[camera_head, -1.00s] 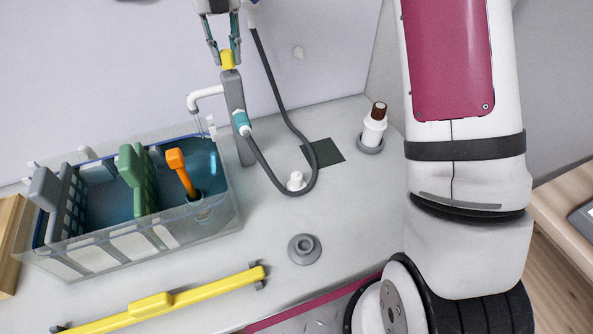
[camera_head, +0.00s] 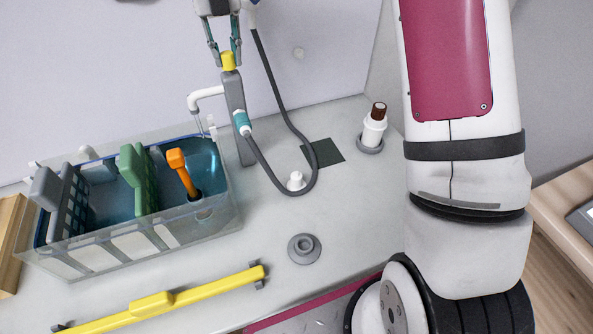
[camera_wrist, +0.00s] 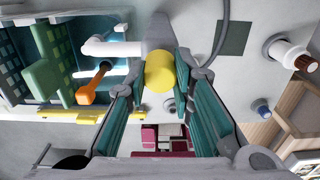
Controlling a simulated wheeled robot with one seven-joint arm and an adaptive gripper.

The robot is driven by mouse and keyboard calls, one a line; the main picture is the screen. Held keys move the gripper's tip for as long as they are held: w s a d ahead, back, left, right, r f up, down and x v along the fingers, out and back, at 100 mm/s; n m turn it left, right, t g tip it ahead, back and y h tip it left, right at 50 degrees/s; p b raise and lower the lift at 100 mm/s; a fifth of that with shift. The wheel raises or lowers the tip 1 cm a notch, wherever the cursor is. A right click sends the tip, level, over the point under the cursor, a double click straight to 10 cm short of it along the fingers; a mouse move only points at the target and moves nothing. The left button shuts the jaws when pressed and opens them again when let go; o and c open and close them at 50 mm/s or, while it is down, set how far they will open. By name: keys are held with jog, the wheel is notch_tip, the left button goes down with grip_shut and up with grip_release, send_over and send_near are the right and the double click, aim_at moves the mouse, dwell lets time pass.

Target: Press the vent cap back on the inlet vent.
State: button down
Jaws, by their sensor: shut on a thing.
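The yellow vent cap (camera_head: 228,61) is at the top of the upright grey inlet post (camera_head: 236,112). My gripper (camera_head: 229,62) is shut on the cap, with one teal-padded finger on each side. In the wrist view, the round top of the cap (camera_wrist: 160,71) shows between the fingers, with the grey post (camera_wrist: 157,34) behind it. The cap and post look lined up and in contact in the head view. The vent mouth is hidden under the cap, so I cannot tell whether the cap is fully seated.
A white spout and a teal fitting (camera_head: 242,122) with a dark hose (camera_head: 283,110) join the post. The clear tank (camera_head: 120,249) stands to the left. A brown-capped bottle (camera_head: 374,127) stands to the right. A yellow bar (camera_head: 160,303) lies in front. The counter's middle is mostly clear.

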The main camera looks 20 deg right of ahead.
jog(key=shift+f, duration=0.9)
jog(key=c, duration=1.3)
grip_release()
jog(key=shift+r, duration=0.2)
jog(key=shift+r+p, duration=0.4)
jog(key=shift+r, duration=3.45)
